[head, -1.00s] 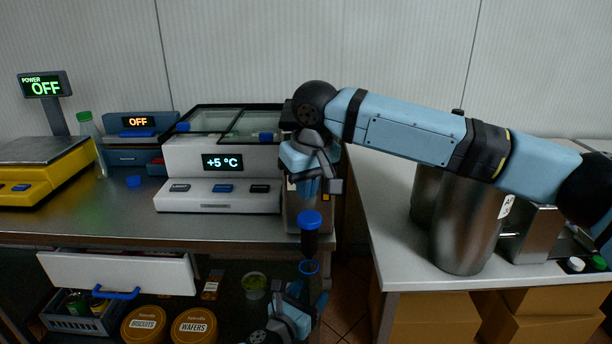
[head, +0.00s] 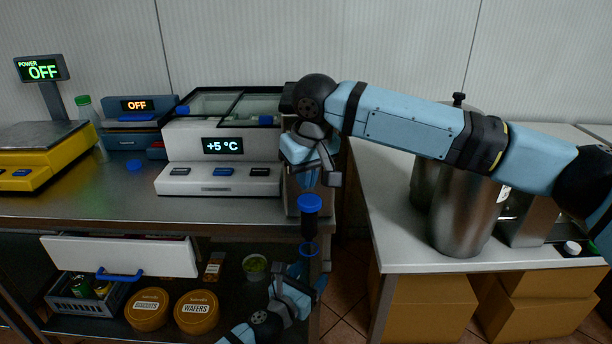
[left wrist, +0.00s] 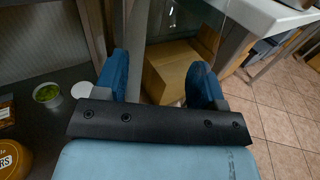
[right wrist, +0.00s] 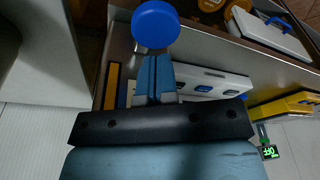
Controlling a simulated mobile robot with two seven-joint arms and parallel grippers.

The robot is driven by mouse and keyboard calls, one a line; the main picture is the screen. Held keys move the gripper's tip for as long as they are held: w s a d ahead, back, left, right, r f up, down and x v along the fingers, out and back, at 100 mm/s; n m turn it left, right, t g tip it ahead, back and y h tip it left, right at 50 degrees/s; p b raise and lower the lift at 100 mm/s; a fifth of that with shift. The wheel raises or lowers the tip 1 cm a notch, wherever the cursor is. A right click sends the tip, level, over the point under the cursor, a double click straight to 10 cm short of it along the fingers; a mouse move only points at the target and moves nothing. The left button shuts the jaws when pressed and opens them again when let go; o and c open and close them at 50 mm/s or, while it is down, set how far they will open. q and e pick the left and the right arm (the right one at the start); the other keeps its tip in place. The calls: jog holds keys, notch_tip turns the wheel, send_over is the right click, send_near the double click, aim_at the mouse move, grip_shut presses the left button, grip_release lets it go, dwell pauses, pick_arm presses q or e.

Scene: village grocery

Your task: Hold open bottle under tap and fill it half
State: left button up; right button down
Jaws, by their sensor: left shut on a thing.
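My right gripper (head: 310,182) points down just above a round blue knob (head: 309,203) of a dark tap at the counter's right front edge. The knob also shows beyond the fingertips in the right wrist view (right wrist: 155,24). The right fingers (right wrist: 155,78) are together and look empty; I cannot tell whether they touch the knob. In the left wrist view the left fingers (left wrist: 158,78) stand apart; the bottle's body and water level cannot be made out.
A white cooler (head: 222,171) stands on the steel counter (head: 90,203), left of the tap. Below are an open drawer (head: 120,256), tins and a crate. Metal containers (head: 465,215) stand on the right table, with cardboard boxes (head: 435,305) beneath. A green-capped bottle (head: 84,101) stands back left.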

jog(key=shift+r, duration=0.3)
dwell(0.4)
jog(key=shift+f, duration=0.25)
dwell(1.0)
jog(key=shift+f, duration=0.35)
jog(key=shift+f, duration=0.3)
dwell(0.3)
jog(key=shift+f, duration=0.35)
jog(key=shift+f, duration=0.25)
dwell(0.3)
jog(key=shift+f, duration=0.15)
dwell(4.1)
